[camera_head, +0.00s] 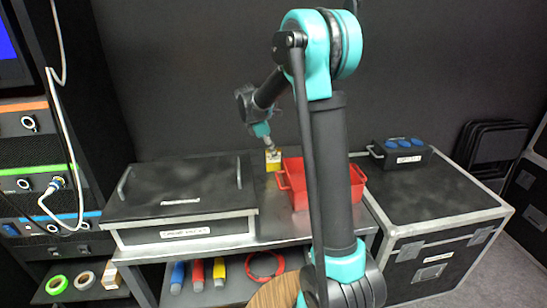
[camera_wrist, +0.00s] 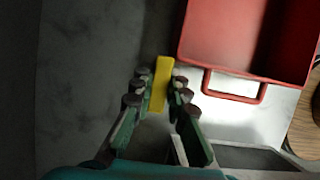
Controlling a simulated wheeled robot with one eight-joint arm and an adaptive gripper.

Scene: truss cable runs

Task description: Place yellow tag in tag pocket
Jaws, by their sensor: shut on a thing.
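The yellow tag (camera_head: 273,161) shows in the head view at the end of my arm, just left of the red bin and above the table. In the wrist view the yellow tag (camera_wrist: 160,82) is a narrow upright strip between the fingertips. My gripper (camera_wrist: 161,92) is shut on it, with fingers on both sides. In the head view my gripper (camera_head: 267,145) is small and partly merged with the tag. I cannot make out a tag pocket in either view.
A red bin (camera_head: 297,182) with a handle stands beside the tag; it also shows in the wrist view (camera_wrist: 226,47). A black lidded case (camera_head: 180,190) is left. A black box with blue sockets (camera_head: 402,153) sits on a flight case (camera_head: 430,195) at right.

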